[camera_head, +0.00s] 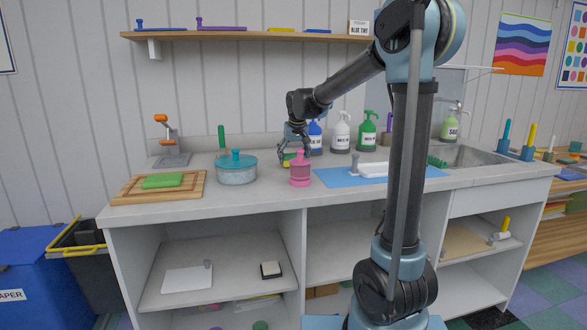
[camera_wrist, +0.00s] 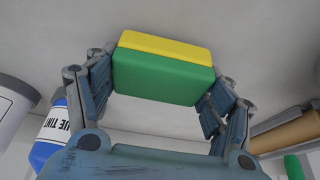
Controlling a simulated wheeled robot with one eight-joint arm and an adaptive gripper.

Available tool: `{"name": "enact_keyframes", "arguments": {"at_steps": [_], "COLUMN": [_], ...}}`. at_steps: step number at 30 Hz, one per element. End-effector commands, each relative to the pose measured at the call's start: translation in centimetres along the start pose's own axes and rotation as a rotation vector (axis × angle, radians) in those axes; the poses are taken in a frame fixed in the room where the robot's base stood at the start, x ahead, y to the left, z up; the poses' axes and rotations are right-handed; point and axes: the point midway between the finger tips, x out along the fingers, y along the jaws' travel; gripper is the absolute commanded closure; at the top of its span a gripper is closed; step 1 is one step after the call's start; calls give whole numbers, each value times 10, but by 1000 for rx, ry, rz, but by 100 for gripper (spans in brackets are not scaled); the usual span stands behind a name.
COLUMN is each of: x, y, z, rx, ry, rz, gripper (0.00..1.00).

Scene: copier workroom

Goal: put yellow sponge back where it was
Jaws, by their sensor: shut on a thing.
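The yellow sponge, a block with a yellow layer and a green layer, sits between the fingers of my gripper (camera_wrist: 165,85) in the wrist view, with its yellow face (camera_wrist: 165,48) and green side (camera_wrist: 160,78) showing. My gripper (camera_head: 294,152) is shut on the sponge. In the head view the gripper points down over the counter, behind and left of a pink pot. Only a small yellow-green bit of the sponge (camera_head: 289,157) shows there. I cannot tell whether the sponge touches the counter.
A teal-lidded pot (camera_head: 237,172) stands left of the gripper, and the pink pot (camera_head: 300,174) stands close in front. A wooden board (camera_head: 129,193) holds a green block (camera_head: 163,181). A blue mat (camera_head: 335,178) lies right.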

Motion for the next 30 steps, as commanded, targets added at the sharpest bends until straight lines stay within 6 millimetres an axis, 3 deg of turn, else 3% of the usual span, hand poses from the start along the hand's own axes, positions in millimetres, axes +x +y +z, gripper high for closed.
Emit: {"name": "enact_keyframes", "arguments": {"at_steps": [24,25,27,28,30], "x": [6,6,6,6,6], "y": [0,0,0,0,0], "z": [2,2,2,2,2], "rx": [0,0,0,0,0], "ry": [0,0,0,0,0], "rz": [0,0,0,0,0], "gripper": [48,23,8,2,2]}}
